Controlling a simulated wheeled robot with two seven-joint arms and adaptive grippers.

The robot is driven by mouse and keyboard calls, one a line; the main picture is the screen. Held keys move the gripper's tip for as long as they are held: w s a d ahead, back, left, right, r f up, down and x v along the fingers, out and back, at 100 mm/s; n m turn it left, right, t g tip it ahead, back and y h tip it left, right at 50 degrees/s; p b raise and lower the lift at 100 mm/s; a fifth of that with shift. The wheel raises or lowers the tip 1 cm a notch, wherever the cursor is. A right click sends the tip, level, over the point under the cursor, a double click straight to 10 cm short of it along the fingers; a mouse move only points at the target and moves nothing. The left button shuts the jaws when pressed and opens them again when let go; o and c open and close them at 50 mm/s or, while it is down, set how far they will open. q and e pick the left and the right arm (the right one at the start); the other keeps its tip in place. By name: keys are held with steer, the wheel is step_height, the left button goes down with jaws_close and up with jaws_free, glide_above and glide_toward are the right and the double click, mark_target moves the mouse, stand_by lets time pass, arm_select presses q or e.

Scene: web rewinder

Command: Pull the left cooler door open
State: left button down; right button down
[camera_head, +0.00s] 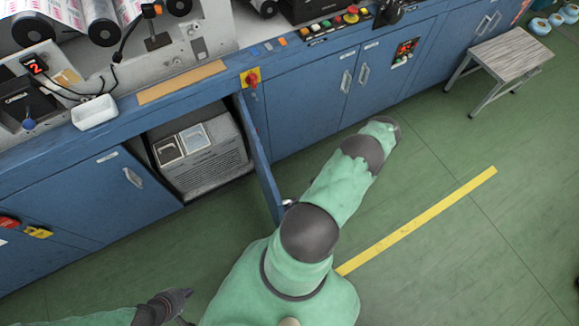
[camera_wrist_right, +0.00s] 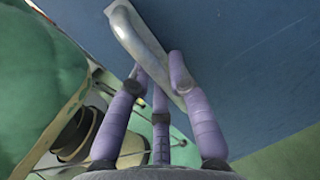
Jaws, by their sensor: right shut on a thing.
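A blue cabinet door (camera_head: 258,155) stands swung out from the blue cabinet row, nearly edge-on in the head view. Beside it, the open compartment shows a grey cooler unit (camera_head: 205,160). In the right wrist view the metal door handle (camera_wrist_right: 140,38) crosses the blue door panel (camera_wrist_right: 235,60). My right gripper (camera_wrist_right: 158,80) has its purple fingers closed around this handle. In the head view my own arm hides that gripper; a small bit of metal shows at the door's outer end. My left gripper (camera_head: 170,305) is low at the left, away from the door; its finger opening is unclear.
A closed blue door (camera_head: 110,190) with its own handle is left of the compartment. Closed double doors (camera_head: 350,85) are to the right. A stool (camera_head: 508,55) stands at the upper right. Green floor with a yellow line (camera_head: 420,220) is clear at the right.

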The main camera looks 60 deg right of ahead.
steer(key=c, duration=1.1)
jaws_free()
steer(key=v, duration=1.2)
steer(key=shift+r, duration=0.1)
